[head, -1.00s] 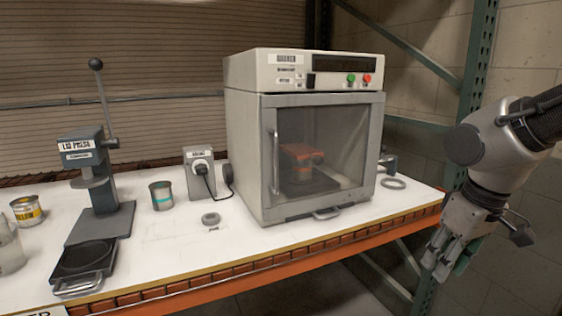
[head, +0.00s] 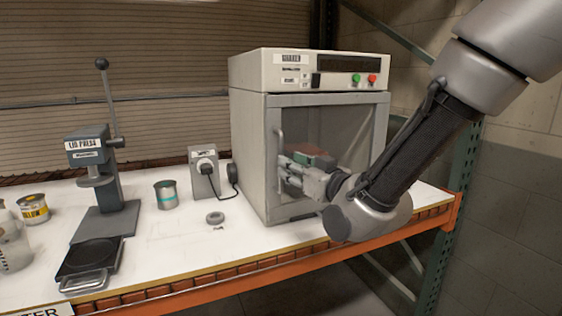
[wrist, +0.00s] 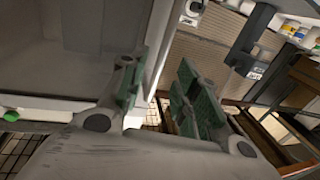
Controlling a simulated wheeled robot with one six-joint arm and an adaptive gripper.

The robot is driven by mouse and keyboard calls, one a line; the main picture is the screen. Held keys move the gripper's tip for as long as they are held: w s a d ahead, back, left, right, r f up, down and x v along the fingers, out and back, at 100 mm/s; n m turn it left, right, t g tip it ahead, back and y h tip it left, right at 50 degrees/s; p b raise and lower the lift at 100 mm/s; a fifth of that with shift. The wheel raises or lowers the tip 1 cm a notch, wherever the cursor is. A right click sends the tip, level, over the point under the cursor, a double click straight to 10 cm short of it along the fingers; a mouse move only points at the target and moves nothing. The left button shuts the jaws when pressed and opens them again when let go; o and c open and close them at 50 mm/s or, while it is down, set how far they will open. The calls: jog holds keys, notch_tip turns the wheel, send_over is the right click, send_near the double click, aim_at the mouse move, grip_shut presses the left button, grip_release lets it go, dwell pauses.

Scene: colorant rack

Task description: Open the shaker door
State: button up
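The shaker (head: 250,150) is a pale box cabinet with a grey-framed, glass-fronted door (head: 340,110) that looks shut. Its upright bar handle (head: 278,142) is on the door's left side. My gripper (head: 284,166) is in front of the door, with its fingertips close to the handle; they hide part of its lower half. In the wrist view my gripper (wrist: 162,78) has its green-padded fingers apart, with the door's edge (wrist: 163,40) seen between and beyond them. I cannot tell whether a finger touches the handle. A red-topped thing inside shows through the glass, partly hidden.
A lid press (head: 103,185) stands at the left of the white bench top (head: 165,240). A can (head: 165,195), a plugged power box (head: 203,175) and a small ring (head: 215,218) lie between it and the shaker. Bench in front of the shaker is fairly clear.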

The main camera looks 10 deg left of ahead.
aim_at(281, 188)
jog(key=x, duration=0.5)
jog(key=shift+w+a, duration=0.15)
jog(key=shift+w, duration=0.05)
grip_shut()
